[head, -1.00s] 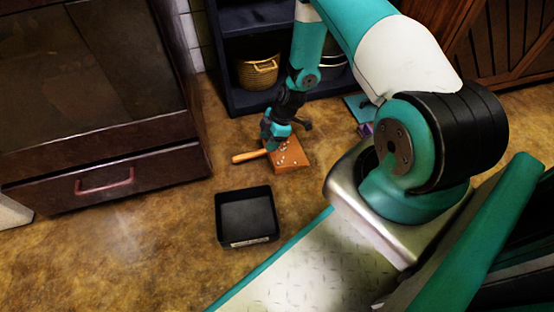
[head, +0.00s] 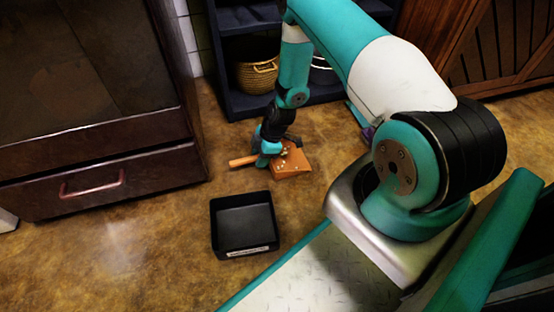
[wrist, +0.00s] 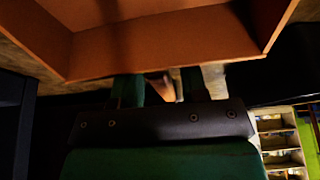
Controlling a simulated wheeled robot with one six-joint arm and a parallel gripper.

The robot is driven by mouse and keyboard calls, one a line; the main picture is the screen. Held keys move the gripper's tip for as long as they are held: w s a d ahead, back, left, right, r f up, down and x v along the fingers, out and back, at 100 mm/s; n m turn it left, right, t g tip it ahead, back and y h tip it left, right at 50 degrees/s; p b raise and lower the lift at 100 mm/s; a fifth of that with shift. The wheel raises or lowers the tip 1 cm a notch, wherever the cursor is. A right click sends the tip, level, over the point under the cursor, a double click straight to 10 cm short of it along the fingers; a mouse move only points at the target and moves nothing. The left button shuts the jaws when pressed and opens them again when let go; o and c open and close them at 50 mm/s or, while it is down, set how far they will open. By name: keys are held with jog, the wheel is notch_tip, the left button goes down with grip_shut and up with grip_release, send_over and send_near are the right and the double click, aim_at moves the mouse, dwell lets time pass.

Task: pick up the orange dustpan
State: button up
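The orange dustpan (head: 291,166) lies on the floor beyond the black box, its handle (head: 243,162) pointing left. Small pale bits lie in its pan. My gripper (head: 264,160) is low over the floor where the handle meets the pan. In the wrist view the dustpan's orange pan (wrist: 165,50) fills the top, close in front of my fingers. The two fingers of my gripper (wrist: 163,88) are apart there, with a piece of the handle (wrist: 160,87) showing between them. A gap shows beside the handle. My gripper hides part of the dustpan in the head view.
A black open box (head: 244,226) stands on the floor nearer to me. A dark cabinet with a drawer (head: 100,185) is at the left. A dark blue shelf (head: 235,85) with a yellow basket (head: 258,76) stands behind the dustpan. Bare floor lies around the dustpan's left side.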

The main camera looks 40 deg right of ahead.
grip_shut()
jog(key=shift+r, duration=0.15)
